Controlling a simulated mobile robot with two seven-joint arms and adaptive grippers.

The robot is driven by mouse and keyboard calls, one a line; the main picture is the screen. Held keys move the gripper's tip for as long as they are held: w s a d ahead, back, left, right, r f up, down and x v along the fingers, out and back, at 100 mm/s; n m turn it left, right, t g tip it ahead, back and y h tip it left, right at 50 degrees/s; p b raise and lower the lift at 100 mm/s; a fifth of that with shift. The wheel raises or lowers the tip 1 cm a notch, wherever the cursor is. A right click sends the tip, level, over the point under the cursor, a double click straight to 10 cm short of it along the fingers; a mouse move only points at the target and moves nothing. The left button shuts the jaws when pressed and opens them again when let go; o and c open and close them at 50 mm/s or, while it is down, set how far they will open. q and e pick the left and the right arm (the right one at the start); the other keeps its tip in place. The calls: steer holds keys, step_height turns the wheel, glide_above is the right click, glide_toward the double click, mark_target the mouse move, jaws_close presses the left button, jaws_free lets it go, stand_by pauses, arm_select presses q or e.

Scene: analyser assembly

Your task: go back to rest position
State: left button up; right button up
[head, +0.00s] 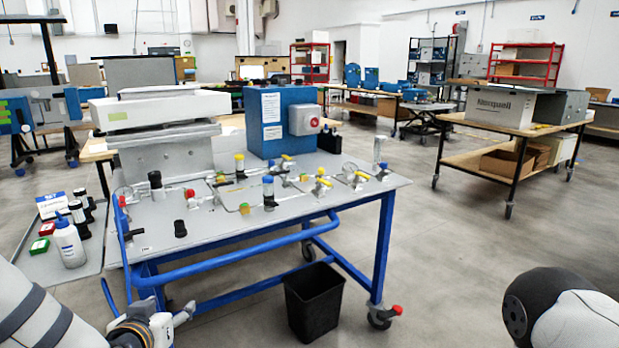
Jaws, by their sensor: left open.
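My left gripper (149,302) is at the lower left, low in front of the blue-framed cart (270,235). It is open, with its fingers apart and nothing seen between them. Much of my left arm shows in the bottom left corner. Part of my right arm shows at the bottom right, and its gripper is out of view. The cart's grey top carries a blue box (278,125), a white-topped unit (160,108) and several small fittings with yellow, blue and black caps.
A black bin (314,302) stands on the floor under the cart's front. A grey side shelf (60,262) at left holds a white bottle (69,243) and small boxes. A wheeled wooden table (470,125) stands at the right. The floor between is clear.

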arm_select(q)
steer(key=s+d+f+m+g+h, duration=0.1)
steer(key=s+d+f+g, duration=0.25)
steer(key=s+f, duration=0.7)
steer(key=s+d+f+g+h, duration=0.1)
steer(key=s+d+f+g, duration=0.35)
steer(key=s, duration=0.95)
steer(key=s+a+f+g, duration=0.1)
steer(key=s+g, duration=0.2)
steer(key=s, duration=0.8)
steer(key=s+a+f+g+y, duration=0.1)
steer(key=s+g, duration=0.3)
steer(key=s, duration=0.7)
steer(key=shift+s+a+f, duration=0.15)
steer(key=shift+a+f, duration=0.45)
steer(key=shift+f, duration=0.1)
